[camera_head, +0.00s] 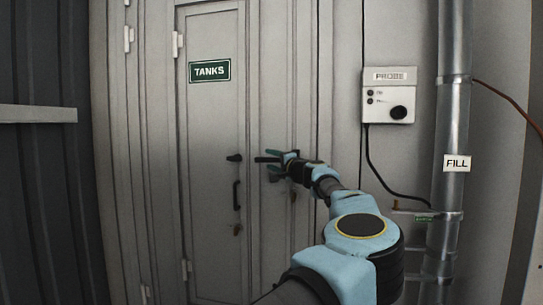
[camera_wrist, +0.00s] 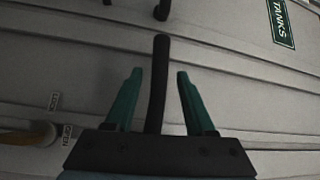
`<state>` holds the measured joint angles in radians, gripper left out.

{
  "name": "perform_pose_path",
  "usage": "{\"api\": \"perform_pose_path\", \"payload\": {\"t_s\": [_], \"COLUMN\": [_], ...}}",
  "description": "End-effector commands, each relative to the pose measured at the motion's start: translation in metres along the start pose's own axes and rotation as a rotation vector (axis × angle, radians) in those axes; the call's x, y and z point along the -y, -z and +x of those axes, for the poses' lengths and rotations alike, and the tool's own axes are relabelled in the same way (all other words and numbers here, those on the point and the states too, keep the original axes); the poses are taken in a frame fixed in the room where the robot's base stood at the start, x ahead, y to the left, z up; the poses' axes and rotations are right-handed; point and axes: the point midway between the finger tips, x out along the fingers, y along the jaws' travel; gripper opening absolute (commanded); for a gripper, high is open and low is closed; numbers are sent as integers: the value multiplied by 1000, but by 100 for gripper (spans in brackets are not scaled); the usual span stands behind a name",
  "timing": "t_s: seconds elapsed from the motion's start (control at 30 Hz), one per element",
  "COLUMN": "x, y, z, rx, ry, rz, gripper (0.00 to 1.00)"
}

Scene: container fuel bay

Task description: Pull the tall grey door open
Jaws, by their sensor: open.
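The tall grey door (camera_head: 210,120) with the green TANKS sign (camera_head: 210,71) looks closed in its frame. A black lever (camera_head: 234,158) sits near its right edge, with a black upright pull handle (camera_head: 236,195) below it. My gripper (camera_head: 268,162) is just right of the lever, apart from both handles in the picture; depth is hard to tell. In the wrist view my gripper (camera_wrist: 155,78) has its green fingers spread. A black rod (camera_wrist: 158,80) runs between them past the tips, touching neither; I cannot tell whether it belongs to the gripper. The sign (camera_wrist: 281,23) is at upper right.
Hinges (camera_head: 177,44) line the door's left edge. A PROBE box (camera_head: 389,95) with a hanging cable and a FILL pipe (camera_head: 455,140) are on the right wall. A pale ledge (camera_head: 38,114) juts out at left.

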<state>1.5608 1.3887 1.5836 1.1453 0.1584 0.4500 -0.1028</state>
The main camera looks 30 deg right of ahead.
Motion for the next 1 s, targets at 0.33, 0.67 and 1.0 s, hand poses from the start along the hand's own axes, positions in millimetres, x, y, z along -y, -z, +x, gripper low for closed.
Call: {"api": "perform_pose_path", "payload": {"t_s": [0.33, 0.67, 1.0], "x": [0, 0, 1], "y": [0, 0, 0], "z": [3, 3, 3], "rx": [-1, 0, -1], "ry": [0, 0, 1], "rz": [0, 0, 0], "gripper": [51, 14, 0]}}
